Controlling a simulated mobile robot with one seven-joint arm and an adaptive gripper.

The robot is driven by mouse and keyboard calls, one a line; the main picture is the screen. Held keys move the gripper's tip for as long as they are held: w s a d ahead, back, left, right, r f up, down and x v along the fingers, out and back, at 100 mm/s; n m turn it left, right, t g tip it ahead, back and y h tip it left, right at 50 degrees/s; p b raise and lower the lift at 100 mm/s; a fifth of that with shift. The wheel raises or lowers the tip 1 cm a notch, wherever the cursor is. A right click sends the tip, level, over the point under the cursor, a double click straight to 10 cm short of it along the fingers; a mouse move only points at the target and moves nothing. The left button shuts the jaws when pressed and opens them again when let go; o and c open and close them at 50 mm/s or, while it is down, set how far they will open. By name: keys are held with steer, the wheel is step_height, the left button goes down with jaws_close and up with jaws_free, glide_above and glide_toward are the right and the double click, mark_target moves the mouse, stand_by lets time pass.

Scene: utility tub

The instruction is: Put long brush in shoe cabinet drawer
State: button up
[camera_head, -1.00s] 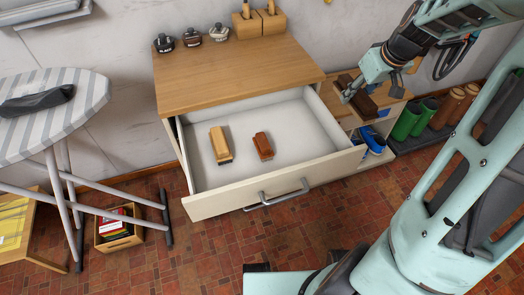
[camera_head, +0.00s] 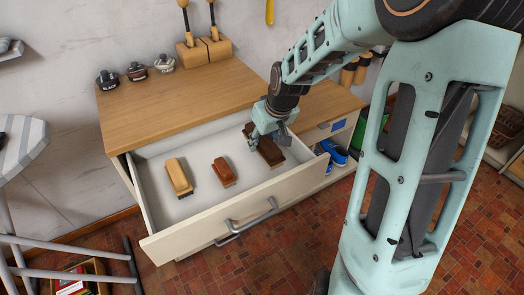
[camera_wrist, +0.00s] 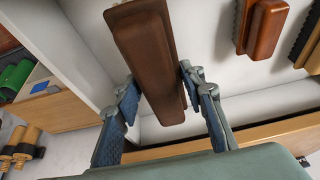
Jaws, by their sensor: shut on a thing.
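The long brush (camera_head: 269,152) is dark brown and sits at the right end of the open drawer, within its outline. My gripper (camera_head: 267,132) is over it, shut on its sides. In the wrist view the brush (camera_wrist: 147,45) lies between the two fingers of my gripper (camera_wrist: 158,80). I cannot tell whether the brush touches the drawer floor. The white-lined shoe cabinet drawer (camera_head: 205,200) is pulled out.
A tan brush (camera_head: 178,176) and a smaller reddish-brown brush (camera_head: 224,172) lie in the drawer's left and middle. Polish jars (camera_head: 136,71) and wooden blocks (camera_head: 217,48) stand on the cabinet top. Blue shoes (camera_head: 335,152) are on a shelf at right. An ironing board (camera_head: 20,150) stands left.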

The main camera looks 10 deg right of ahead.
mark_target(262, 149)
steer(key=shift+a+f+b, duration=0.1)
steer(key=shift+f+b, duration=0.55)
steer(key=shift+f, duration=1)
steer(key=shift+f, duration=0.1)
steer(key=shift+f, duration=0.15)
steer(key=o, duration=1.3)
steer(key=p+v, duration=0.5)
steer(key=v, duration=0.7)
steer(key=shift+r, duration=0.3)
steer(key=shift+w, duration=0.1)
